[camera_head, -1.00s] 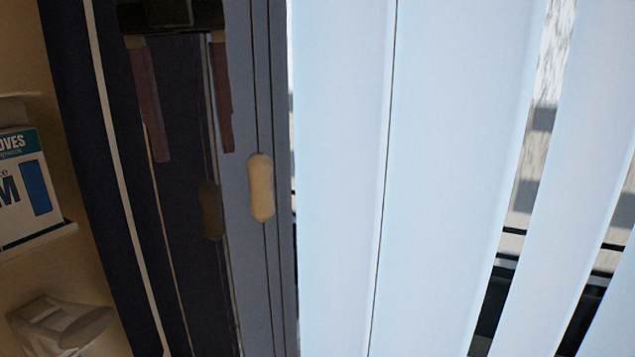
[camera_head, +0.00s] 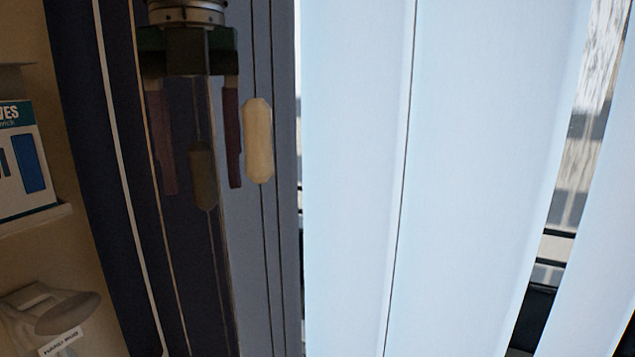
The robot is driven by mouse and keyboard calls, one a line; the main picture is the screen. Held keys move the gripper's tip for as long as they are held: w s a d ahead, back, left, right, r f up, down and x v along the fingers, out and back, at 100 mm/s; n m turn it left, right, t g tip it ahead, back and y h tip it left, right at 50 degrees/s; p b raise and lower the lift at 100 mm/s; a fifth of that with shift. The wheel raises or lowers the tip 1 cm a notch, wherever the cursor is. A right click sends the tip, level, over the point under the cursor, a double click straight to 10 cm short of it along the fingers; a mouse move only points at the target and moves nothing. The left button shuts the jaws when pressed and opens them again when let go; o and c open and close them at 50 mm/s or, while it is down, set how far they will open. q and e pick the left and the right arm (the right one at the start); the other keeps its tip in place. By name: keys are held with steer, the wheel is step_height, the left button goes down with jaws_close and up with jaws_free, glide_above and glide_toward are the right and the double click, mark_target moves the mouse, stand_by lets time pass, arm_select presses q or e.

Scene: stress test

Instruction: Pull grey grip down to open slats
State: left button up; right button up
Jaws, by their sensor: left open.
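A dark grey-brown grip (camera_head: 203,175), in shade, hangs on a thin cord left of centre. A paler cream grip (camera_head: 258,140) hangs on a cord to its right. My left gripper (camera_head: 202,188) reaches down from the top with its jaws open. Its two dark red-brown fingers appear one on each side of the dark grip, with gaps between them. I cannot tell whether the grip is at finger depth or behind. The right finger is close to the cream grip in the picture. The pale blue vertical slats (camera_head: 350,180) fill the right half. My right gripper is not in view.
At the left, a shelf (camera_head: 35,220) holds a glove box (camera_head: 22,160). Below it is a hand-rub dispenser (camera_head: 55,315). Gaps between the slats at the right show the outside.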

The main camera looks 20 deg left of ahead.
arm_select(q)
steer(key=shift+c, duration=0.3)
jaws_close()
steer(key=shift+f, duration=0.1)
stand_by(1.1)
